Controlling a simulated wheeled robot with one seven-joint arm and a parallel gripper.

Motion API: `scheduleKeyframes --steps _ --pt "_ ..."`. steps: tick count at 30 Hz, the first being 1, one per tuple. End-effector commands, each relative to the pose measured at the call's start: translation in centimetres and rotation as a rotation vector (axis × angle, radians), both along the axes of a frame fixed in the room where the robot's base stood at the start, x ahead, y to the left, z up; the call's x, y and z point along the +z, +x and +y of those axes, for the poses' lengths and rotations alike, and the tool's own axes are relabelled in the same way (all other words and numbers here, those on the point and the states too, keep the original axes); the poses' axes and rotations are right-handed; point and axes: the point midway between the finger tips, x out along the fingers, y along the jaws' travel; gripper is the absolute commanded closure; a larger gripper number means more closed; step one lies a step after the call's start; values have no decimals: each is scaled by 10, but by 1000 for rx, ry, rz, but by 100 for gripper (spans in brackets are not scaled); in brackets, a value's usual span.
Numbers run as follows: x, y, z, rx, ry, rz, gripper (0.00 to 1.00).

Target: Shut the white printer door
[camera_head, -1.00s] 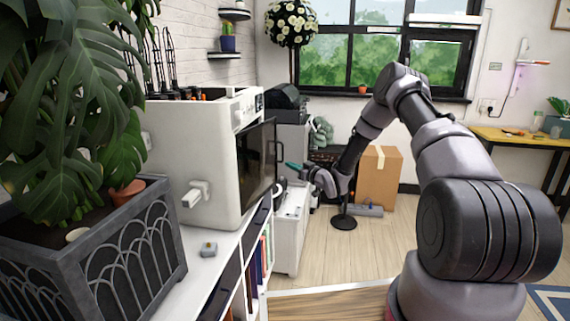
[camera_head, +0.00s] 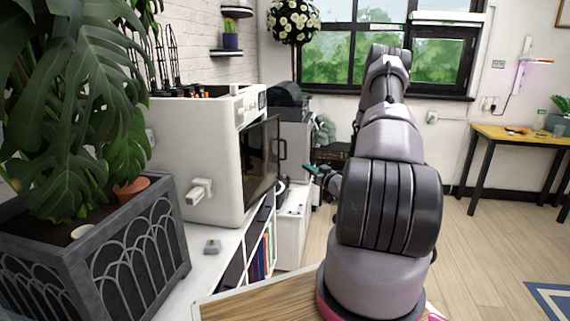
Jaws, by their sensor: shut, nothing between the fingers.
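The white printer (camera_head: 200,150) stands on the white shelf unit at left centre. Its door (camera_head: 260,160) has a dark glass panel on the side facing right, with a dark handle (camera_head: 281,150) at its far edge. I cannot tell from this angle how far the door stands open. My gripper (camera_head: 309,168), with teal fingertips, is shut and empty. It shows to the right of the door and handle, with a gap in the picture. My arm hides part of the gripper's wrist side.
A planter (camera_head: 110,255) with a big leafy plant stands at near left. A small grey box (camera_head: 212,246) lies on the white shelf unit (camera_head: 195,275). A wooden top (camera_head: 260,302) is at the front. Open floor (camera_head: 480,235) lies to the right, before a yellow table (camera_head: 510,136).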

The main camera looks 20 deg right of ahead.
Motion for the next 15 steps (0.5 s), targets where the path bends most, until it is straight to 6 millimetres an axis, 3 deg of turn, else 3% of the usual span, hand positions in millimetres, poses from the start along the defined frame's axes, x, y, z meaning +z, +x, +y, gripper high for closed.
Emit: scheduleKeyframes --steps 15 --pt "-1 102 18 7 -3 -2 100"
